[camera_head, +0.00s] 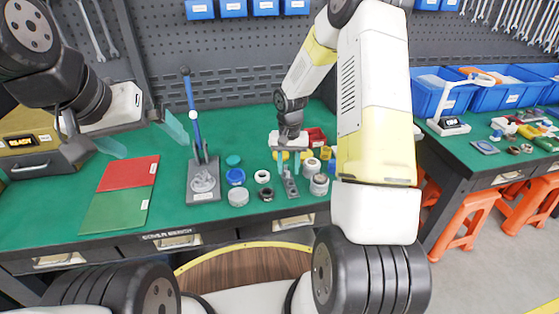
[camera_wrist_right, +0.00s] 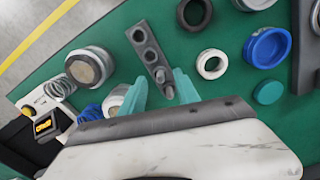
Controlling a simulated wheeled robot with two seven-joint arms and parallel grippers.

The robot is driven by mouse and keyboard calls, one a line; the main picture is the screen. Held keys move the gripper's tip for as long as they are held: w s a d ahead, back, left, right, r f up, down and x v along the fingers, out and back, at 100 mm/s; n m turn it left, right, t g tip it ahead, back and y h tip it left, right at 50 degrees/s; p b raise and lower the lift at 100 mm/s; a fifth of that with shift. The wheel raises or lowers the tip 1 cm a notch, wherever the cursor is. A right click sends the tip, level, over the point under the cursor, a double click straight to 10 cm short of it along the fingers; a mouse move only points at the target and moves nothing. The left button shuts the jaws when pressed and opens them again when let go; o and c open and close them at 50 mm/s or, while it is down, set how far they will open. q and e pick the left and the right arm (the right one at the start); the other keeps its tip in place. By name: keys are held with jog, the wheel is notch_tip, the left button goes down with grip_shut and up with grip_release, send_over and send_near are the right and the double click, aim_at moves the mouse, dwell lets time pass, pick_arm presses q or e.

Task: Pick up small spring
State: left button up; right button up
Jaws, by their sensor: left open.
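A silvery coil spring (camera_wrist_right: 56,89) lies at the left in the right wrist view. A blue coiled piece (camera_wrist_right: 91,112) shows beside it, partly hidden by my gripper; I cannot tell which is the small spring. My right gripper (camera_wrist_right: 161,91) is open, its teal fingers apart on either side of the near end of a dark metal block with holes (camera_wrist_right: 143,39). A small grey peg-like piece stands at that end, between the fingers; I see no grip on it. In the head view my right gripper (camera_head: 290,161) points down over the green bench. My left gripper (camera_head: 142,138) is open and empty at the left.
A lever press (camera_head: 203,183) stands left of the parts. Blue (camera_wrist_right: 267,48), white (camera_wrist_right: 212,64) and dark (camera_wrist_right: 194,14) rings and a teal cap (camera_wrist_right: 268,92) lie near the right gripper. A red-green mat (camera_head: 117,208) lies at the left.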

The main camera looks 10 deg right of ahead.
jog(key=shift+f, duration=0.75)
grip_shut()
jog(key=shift+r, duration=0.15)
